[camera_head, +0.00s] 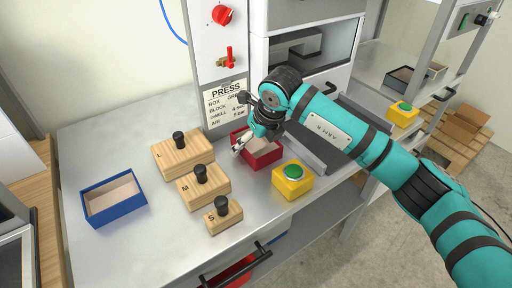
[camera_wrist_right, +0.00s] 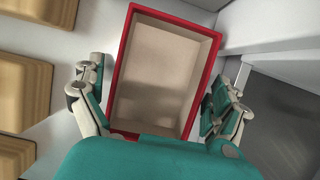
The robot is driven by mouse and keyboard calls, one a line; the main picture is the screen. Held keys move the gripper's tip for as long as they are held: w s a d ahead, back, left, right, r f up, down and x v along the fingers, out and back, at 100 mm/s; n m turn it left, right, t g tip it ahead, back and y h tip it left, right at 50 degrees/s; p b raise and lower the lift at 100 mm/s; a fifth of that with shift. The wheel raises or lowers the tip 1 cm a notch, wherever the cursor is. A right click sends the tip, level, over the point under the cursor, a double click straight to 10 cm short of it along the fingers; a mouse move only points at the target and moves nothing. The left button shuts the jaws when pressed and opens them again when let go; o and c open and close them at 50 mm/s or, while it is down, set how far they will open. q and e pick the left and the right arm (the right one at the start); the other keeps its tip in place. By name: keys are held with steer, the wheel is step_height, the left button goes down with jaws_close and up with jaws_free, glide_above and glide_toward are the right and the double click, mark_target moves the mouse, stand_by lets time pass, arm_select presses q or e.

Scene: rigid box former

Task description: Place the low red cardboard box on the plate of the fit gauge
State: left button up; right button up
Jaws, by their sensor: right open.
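The low red cardboard box (camera_head: 264,158) stands upright on the metal bench, just in front of the press column; its top is open and its inside is beige. My right gripper (camera_head: 247,139) is over it, partly covering its back left part. In the right wrist view the red box (camera_wrist_right: 123,55) lies between the two spread fingers of my right gripper (camera_wrist_right: 157,105), one beyond each long side. I cannot tell whether either finger touches it. I cannot pick out the fit gauge or its plate with certainty. My left gripper is not in view.
Wooden blocks L (camera_head: 183,154), M (camera_head: 204,186) and S (camera_head: 223,216) with black knobs stand left of the red box. A blue box (camera_head: 113,199) lies farther left. A yellow button box (camera_head: 292,181) stands close in front. The bench's front left is clear.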

steer(key=c, duration=1.1)
steer(key=shift+c, duration=0.2)
steer(key=shift+r, duration=0.1)
